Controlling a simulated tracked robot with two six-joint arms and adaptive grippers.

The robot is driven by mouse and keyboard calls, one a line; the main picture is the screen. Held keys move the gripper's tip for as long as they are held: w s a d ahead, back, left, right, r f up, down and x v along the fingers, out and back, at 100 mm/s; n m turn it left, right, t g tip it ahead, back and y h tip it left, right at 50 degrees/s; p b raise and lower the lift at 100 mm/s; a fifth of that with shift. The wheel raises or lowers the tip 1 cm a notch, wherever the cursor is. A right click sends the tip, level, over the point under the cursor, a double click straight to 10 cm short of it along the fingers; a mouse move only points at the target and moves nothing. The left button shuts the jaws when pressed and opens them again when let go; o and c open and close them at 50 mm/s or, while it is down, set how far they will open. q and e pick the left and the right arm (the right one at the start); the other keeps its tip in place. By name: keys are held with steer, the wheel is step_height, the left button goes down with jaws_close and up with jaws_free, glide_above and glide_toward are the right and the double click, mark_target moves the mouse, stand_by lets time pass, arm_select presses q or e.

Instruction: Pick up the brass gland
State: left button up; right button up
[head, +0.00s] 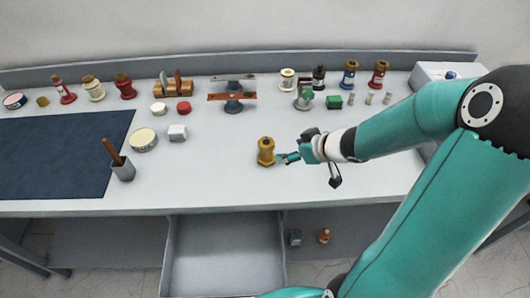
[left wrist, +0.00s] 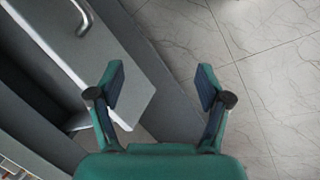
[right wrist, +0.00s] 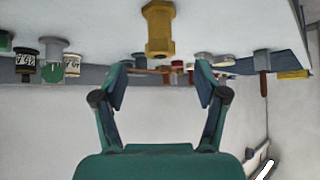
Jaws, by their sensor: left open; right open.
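The brass gland (head: 266,152) stands upright on the bench near its front edge in the head view. It also shows in the right wrist view (right wrist: 158,30), upside down, just beyond the open fingers. My right gripper (head: 286,158) comes in from the right, low over the bench, with its fingertips close beside the gland. In the right wrist view the right gripper (right wrist: 161,88) is open and nothing is between its fingers. My left gripper (left wrist: 160,88) shows in the left wrist view, open and empty, above the floor beside the open drawer.
A dark blue mat (head: 60,155) covers the left of the bench. A grey cup with a brown handle (head: 122,170), a round tin (head: 143,140) and a white block (head: 177,132) stand left of the gland. Several bushings line the back. An open drawer (head: 225,250) juts below. Bench around the gland is clear.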

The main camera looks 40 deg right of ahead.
mark_target(271, 153)
steer(key=b+x, duration=0.3)
steer(key=x, duration=0.6)
steer(key=shift+f+b, duration=0.1)
steer(key=shift+b, duration=0.2)
steer(key=shift+b+x, duration=0.8)
steer(key=shift+x, duration=2.05)
steer(key=shift+w, duration=0.1)
steer(key=shift+r, duration=0.25)
jaws_close()
